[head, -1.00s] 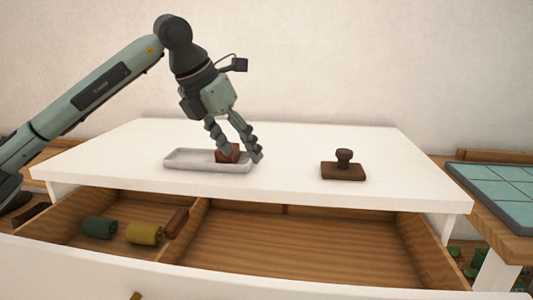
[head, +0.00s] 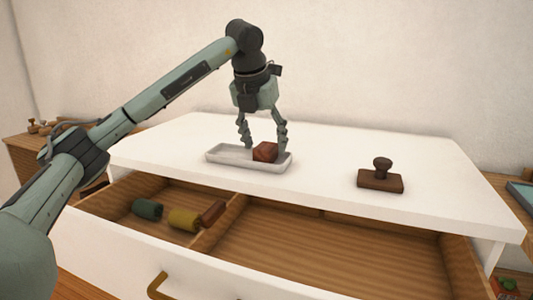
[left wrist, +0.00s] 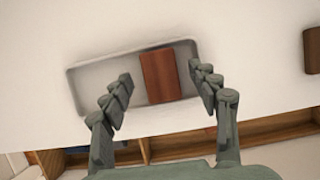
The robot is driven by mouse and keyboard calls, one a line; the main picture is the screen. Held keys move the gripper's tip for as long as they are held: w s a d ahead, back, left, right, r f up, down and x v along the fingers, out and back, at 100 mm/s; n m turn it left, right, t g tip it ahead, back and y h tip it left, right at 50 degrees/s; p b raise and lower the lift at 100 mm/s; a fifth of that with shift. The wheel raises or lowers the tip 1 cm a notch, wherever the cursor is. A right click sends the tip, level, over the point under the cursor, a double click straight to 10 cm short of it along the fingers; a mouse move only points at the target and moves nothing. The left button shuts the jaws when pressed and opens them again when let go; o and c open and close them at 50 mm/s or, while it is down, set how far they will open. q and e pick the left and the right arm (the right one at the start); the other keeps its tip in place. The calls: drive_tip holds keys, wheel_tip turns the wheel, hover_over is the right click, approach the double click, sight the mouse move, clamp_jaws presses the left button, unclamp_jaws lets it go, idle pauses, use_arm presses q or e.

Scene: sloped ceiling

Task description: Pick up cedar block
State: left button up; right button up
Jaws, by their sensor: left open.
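The cedar block (head: 265,152), a small reddish-brown block, sits in the right part of a shallow white tray (head: 222,155) on the white top. In the left wrist view the block (left wrist: 160,76) lies between the fingers, inside the tray (left wrist: 95,72). My left gripper (head: 263,147) points straight down over the block, open, with a finger to each side. My right gripper is not in view.
A dark brown stamp (head: 380,178) stands on the top to the right. Below, an open wooden drawer (head: 330,245) holds a green roll (head: 147,209), a yellow roll (head: 184,220) and a brown piece (head: 213,213). The white top (head: 330,150) between tray and stamp is clear.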

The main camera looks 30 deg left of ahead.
use_arm(q)
drive_tip(key=shift+x, duration=0.9)
drive_tip(key=shift+c, duration=0.3)
drive_tip(key=c, duration=1.1)
drive_tip(key=shift+d+r, duration=0.1)
drive_tip(key=shift+r, duration=0.05)
